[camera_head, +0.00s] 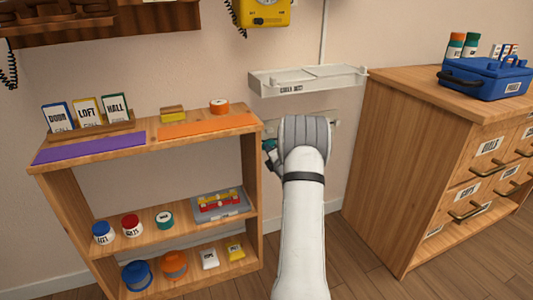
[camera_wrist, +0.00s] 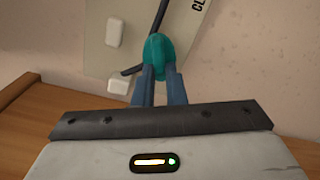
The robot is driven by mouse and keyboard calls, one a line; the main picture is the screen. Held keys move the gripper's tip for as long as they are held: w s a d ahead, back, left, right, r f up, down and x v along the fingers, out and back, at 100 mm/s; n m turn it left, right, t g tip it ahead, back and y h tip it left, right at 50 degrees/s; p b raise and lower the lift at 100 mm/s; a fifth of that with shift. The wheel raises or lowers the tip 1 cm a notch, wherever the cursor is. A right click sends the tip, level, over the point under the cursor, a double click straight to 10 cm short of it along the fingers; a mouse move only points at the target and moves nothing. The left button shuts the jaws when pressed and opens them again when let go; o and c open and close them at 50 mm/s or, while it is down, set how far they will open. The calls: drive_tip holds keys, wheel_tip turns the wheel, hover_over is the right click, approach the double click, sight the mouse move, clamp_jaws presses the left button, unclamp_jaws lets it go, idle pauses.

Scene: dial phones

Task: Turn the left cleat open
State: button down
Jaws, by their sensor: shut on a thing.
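In the wrist view, my gripper (camera_wrist: 159,75) is shut on a rounded teal piece (camera_wrist: 158,55), which I take to be the left cleat. A thin dark bar (camera_wrist: 132,71) sticks out to its lower left. Behind is a pale wall plate (camera_wrist: 140,22) with white blocks and a partly cut-off label starting "CL". In the head view, the teal piece (camera_head: 269,146) shows at the left of my wrist, and my arm hides most of the plate (camera_head: 330,121). The cleat's exact angle and the right cleat cannot be made out.
A white labelled wall tray (camera_head: 306,79) hangs just above my wrist. A wooden shelf (camera_head: 150,143) with jars and cards stands to the left. A wooden drawer cabinet (camera_head: 400,170) with a blue toolbox (camera_head: 487,78) stands to the right.

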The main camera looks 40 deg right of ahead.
drive_tip(key=shift+d+r+n, duration=0.15)
drive_tip(key=shift+n, duration=0.15)
idle(0.4)
drive_tip(key=c, duration=1.5)
unclamp_jaws()
drive_tip(key=p+v, duration=0.2)
drive_tip(key=v, duration=0.6)
drive_tip(key=shift+w, duration=0.1)
drive_tip(key=shift+f, duration=0.2)
